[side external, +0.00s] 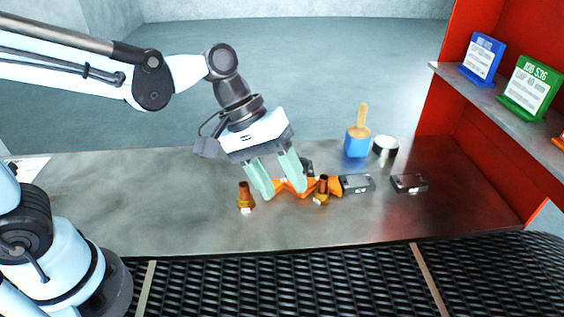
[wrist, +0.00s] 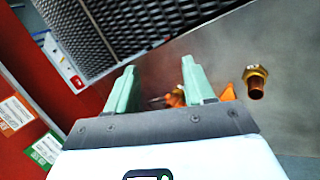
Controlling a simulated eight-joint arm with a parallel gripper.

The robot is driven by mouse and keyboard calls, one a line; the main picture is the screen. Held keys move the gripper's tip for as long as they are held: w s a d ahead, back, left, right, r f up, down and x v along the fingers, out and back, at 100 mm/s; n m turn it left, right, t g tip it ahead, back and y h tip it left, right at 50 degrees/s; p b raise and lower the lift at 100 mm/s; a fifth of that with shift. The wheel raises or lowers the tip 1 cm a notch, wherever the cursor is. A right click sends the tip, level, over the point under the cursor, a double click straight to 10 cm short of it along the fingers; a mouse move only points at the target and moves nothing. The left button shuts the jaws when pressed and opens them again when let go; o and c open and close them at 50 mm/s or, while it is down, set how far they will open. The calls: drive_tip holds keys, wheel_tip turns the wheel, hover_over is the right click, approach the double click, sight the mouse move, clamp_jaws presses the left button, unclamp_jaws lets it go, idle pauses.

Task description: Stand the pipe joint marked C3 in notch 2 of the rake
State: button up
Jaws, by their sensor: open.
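An orange rake (side external: 294,187) lies on the grey metal table, partly hidden by my gripper's fingers. One brass-and-copper pipe joint (side external: 245,198) stands to the left of the rake, apart from it. A second pipe joint (side external: 322,190) stands at the rake's right part; I cannot tell whether it is in a notch or in front. Each has a small white tag, too small to read. My gripper (side external: 284,197) is open and empty above the rake, between the joints. In the wrist view, one pipe joint (wrist: 256,84) shows right of my open gripper (wrist: 158,67).
A black mesh belt (side external: 300,280) runs along the table's front edge. Dark boxes (side external: 409,183) lie to the right, with a blue cup (side external: 357,142) and a white-topped round container (side external: 385,146) behind. A red shelf unit (side external: 465,130) stands at right.

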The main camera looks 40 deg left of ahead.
drive_tip(key=s+a+m+t+y, duration=0.1)
drive_tip(key=a+t, duration=0.1)
drive_tip(key=a, duration=0.3)
drive_tip(key=a+m+t+y, duration=0.2)
drive_tip(key=a, duration=0.3)
drive_tip(key=s+a+m+t+y, duration=0.1)
drive_tip(key=a+y, duration=0.1)
drive_tip(key=a, duration=0.4)
drive_tip(key=shift+s+r+t, duration=0.3)
drive_tip(key=shift+t, duration=0.1)
drive_tip(key=shift+o, duration=0.6)
drive_tip(key=shift+s+a+m+y, duration=0.1)
drive_tip(key=shift+a+m+y, duration=0.15)
drive_tip(key=shift+m+y, duration=0.05)
